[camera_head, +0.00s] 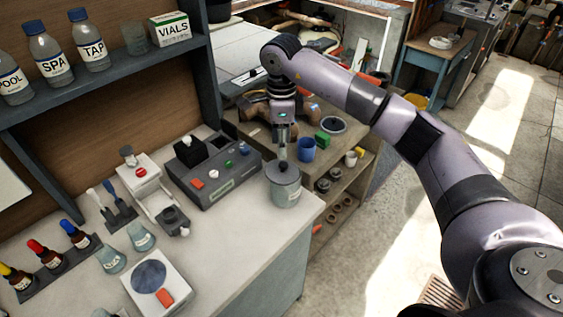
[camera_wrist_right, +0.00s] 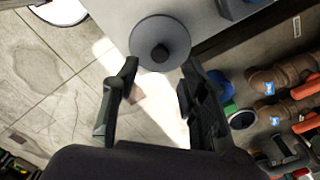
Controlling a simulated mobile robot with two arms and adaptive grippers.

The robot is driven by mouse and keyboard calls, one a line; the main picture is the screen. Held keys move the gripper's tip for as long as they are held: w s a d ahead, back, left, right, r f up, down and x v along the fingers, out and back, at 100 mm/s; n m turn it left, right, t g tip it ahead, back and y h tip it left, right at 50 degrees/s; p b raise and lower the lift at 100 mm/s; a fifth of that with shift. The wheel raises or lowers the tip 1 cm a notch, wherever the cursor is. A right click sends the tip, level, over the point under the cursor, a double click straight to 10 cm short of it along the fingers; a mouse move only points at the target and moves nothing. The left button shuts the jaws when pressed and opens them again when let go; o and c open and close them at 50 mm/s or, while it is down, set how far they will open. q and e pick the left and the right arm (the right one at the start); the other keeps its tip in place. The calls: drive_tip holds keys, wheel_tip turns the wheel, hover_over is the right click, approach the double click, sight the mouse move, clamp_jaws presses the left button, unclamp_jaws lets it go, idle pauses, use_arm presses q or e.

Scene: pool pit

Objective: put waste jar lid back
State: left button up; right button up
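The waste jar (camera_head: 287,194) is a greyish translucent jar near the right front corner of the white counter. Its round dark grey lid (camera_head: 283,172) with a dark knob lies over the jar's mouth and looks level; whether it is fully seated I cannot tell. In the right wrist view the lid (camera_wrist_right: 160,33) appears as a disc, its knob between and just beyond the fingertips. My right gripper (camera_wrist_right: 161,65) is open and empty. In the head view my right gripper (camera_head: 284,140) points down just above the knob. My left gripper is out of view.
The counter's edge is close on the jar's right. Lower shelves beyond hold a blue cup (camera_head: 306,149) and a green box (camera_head: 322,139).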

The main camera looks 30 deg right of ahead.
sight(281, 164)
wheel_tip(281, 164, up, 5)
drive_tip(key=shift+r+b, duration=0.2)
drive_tip(key=shift+b, duration=0.5)
